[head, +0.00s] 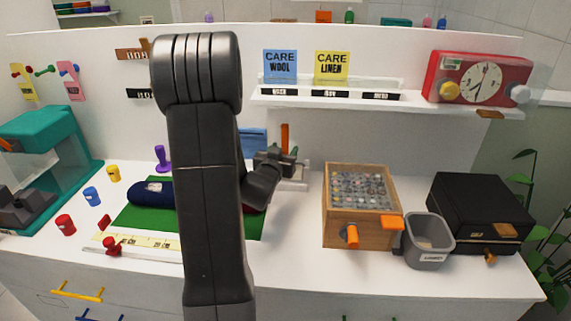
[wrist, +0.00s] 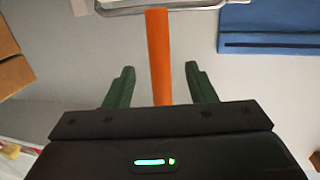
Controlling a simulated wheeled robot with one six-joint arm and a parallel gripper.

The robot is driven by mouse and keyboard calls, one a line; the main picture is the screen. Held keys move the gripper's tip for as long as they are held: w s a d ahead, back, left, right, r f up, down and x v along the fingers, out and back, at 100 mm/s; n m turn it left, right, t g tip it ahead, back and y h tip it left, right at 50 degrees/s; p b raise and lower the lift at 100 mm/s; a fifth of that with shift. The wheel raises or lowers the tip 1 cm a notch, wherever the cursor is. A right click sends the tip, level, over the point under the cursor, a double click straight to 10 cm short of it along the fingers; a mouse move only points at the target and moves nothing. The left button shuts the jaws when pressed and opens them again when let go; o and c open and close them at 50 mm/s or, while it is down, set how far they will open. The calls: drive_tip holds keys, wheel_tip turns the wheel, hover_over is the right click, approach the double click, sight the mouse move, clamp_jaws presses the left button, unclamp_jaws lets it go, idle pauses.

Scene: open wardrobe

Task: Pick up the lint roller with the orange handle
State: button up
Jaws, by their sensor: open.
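An orange handle (head: 285,137), which looks like the lint roller's, stands upright behind my gripper (head: 290,158) in the head view. The roller end is not clearly visible. In the wrist view the orange handle (wrist: 159,50) runs from the top edge down between the two green fingers of my gripper (wrist: 160,72). The fingers are open, with a gap on each side of the handle. Whether the handle is at the depth of the fingertips is hard to tell.
A wooden box (head: 345,221) with an orange knob stands to the right, beside a grey bin (head: 428,247) and a black case (head: 465,205). A green mat (head: 135,217) with a dark blue roll lies left.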

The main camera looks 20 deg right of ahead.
drive_tip(key=shift+p+x, duration=0.3)
drive_tip(key=shift+x, duration=1.05)
drive_tip(key=shift+f, duration=0.1)
drive_tip(key=shift+c, duration=0.2)
clamp_jaws()
